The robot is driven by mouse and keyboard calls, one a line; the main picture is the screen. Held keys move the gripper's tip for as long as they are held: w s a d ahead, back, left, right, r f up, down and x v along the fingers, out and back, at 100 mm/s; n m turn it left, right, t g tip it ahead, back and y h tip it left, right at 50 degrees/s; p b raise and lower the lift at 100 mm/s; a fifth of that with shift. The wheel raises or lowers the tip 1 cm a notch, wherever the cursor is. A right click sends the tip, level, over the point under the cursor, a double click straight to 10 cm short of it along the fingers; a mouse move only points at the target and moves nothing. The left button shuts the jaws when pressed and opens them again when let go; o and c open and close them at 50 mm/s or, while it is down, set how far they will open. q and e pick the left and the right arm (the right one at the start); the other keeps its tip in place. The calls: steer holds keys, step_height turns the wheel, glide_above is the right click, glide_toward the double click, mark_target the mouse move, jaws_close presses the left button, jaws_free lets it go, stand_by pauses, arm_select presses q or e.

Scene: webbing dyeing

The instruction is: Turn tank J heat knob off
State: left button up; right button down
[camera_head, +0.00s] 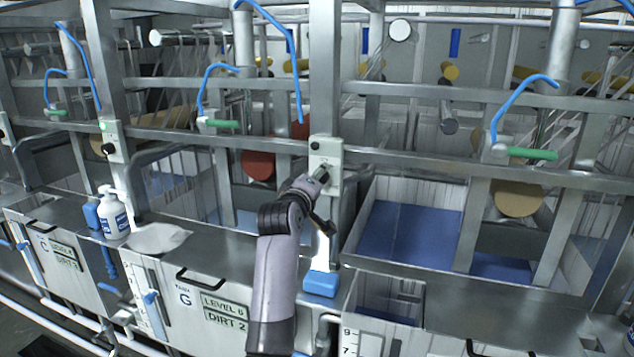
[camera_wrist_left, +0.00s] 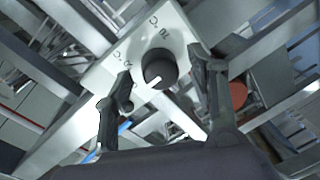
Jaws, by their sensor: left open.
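A white control panel (camera_head: 333,152) is fixed to a steel post in the middle of the head view. In the left wrist view, a round black heat knob (camera_wrist_left: 159,70) sits on this panel, its white pointer mark toward the lower left of the picture. Printed temperature marks around it are only partly readable. My left gripper (camera_head: 325,176) is at the panel. In the wrist view its open fingers (camera_wrist_left: 163,78) stand on either side of the knob, with gaps visible. In the head view my gripper hides part of the panel front. No tank J letter is readable. My right gripper is not in view.
A tank front labelled G (camera_head: 184,297) is at lower left. A blue block (camera_head: 320,283) stands on the ledge below the panel. A white bottle (camera_head: 113,215) stands farther left. Steel rails cross behind, and an open tank with blue liquid (camera_head: 412,232) is at right.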

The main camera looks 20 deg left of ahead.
arm_select(q)
steer(key=s, duration=0.7)
steer(key=shift+s+r, duration=0.15)
steer(key=shift+r, duration=0.15)
steer(key=shift+d, duration=0.1)
